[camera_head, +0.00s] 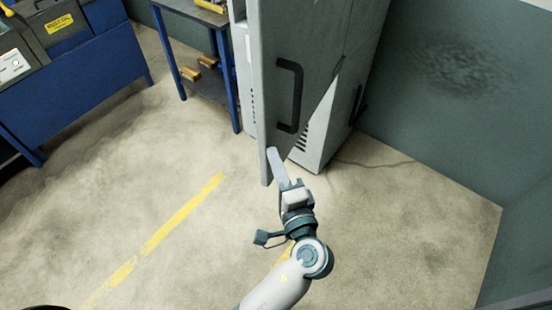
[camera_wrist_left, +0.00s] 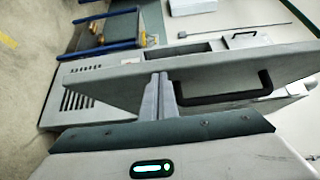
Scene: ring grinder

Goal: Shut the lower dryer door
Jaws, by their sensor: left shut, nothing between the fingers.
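The lower dryer door (camera_head: 318,35) is a tall grey panel standing open, swung out from the cabinet toward me. Its black bar handle (camera_head: 298,95) is on the face turned to the right. My left gripper (camera_head: 273,152) is shut and empty, its fingertips at the door's lower free edge, below the handle. In the left wrist view the closed fingers (camera_wrist_left: 158,82) reach to the door panel (camera_wrist_left: 215,75), left of the handle (camera_wrist_left: 235,98). I cannot tell for sure whether they touch. My right gripper is not in view.
The pale dryer cabinet (camera_head: 315,150) with vent slots stands behind the door. A blue-legged table (camera_head: 205,85) and a blue machine (camera_head: 85,85) are on the left. A green-grey wall (camera_head: 450,110) closes the right side. The floor in front is clear, with a yellow line (camera_head: 165,230).

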